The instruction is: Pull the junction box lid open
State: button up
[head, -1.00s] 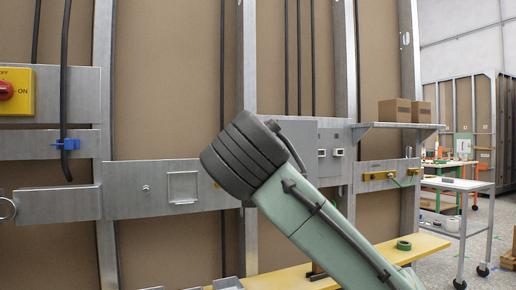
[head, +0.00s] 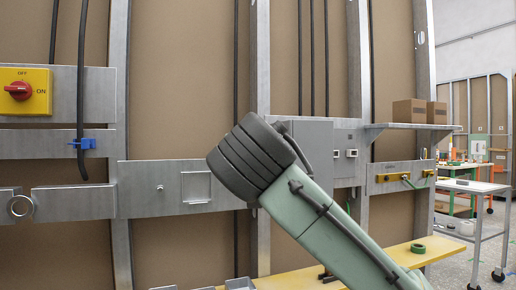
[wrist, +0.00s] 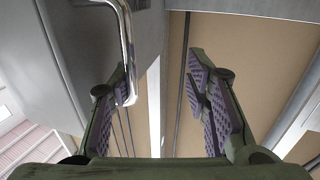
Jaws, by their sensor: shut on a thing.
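The grey junction box (head: 316,135) is on the wall rail behind my arm in the head view, its left part hidden. In the wrist view, a grey box face (wrist: 75,60), which looks like the lid, fills the left side. A bent chrome handle (wrist: 128,45) stands out from it. My fingers are hidden in the head view. How far the lid is open cannot be told.
A yellow panel with a red switch (head: 20,91) is on the left wall. A shelf with cardboard boxes (head: 410,112) stands right of the box. A yellow bench (head: 400,254) runs low along the wall. A wheeled table (head: 470,187) stands at right, with open floor beyond.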

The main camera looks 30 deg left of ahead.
jog(key=shift+s+a+f, duration=0.15)
jog(key=shift+s+a, duration=0.15)
jog(key=shift+a, duration=0.1)
jog(key=shift+c, duration=0.3)
jog(key=shift+s+d, duration=0.1)
jog(key=shift+s, duration=0.1)
jog(key=shift+c, duration=0.3)
jog(key=d+v, duration=0.1)
jog(key=v, duration=1)
